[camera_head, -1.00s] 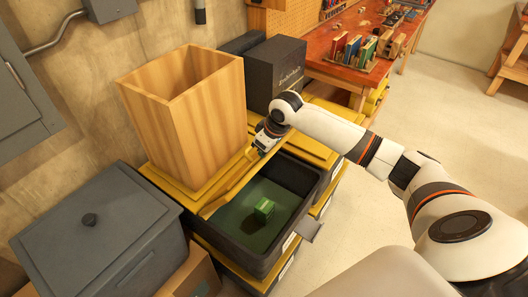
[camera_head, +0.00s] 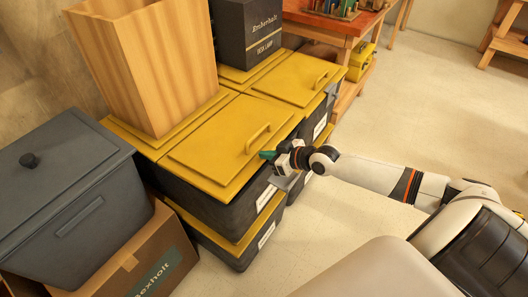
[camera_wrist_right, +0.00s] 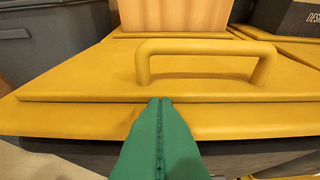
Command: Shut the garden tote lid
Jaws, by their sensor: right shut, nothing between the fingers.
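The garden tote (camera_head: 222,214) is a dark grey bin with a white label on its front. Its yellow lid (camera_head: 205,155) lies flat across the top and hides the inside, and I see no gap under it. The lid's bar handle (camera_head: 258,138) stands near the front edge and also shows in the right wrist view (camera_wrist_right: 205,46). My right gripper (camera_head: 267,155) is at the lid's front edge, just in front of the handle. Its green fingers (camera_wrist_right: 160,104) are together and empty; whether they touch the lid I cannot tell. My left gripper is out of view.
A tall wooden box (camera_head: 150,65) stands on the yellow lids behind. Another yellow-lidded tote (camera_head: 297,80) is beside it, with a black box (camera_head: 250,32) near. A grey lidded bin (camera_head: 62,185) sits on a cardboard box (camera_head: 135,262) at left. The floor (camera_head: 420,120) at right is clear.

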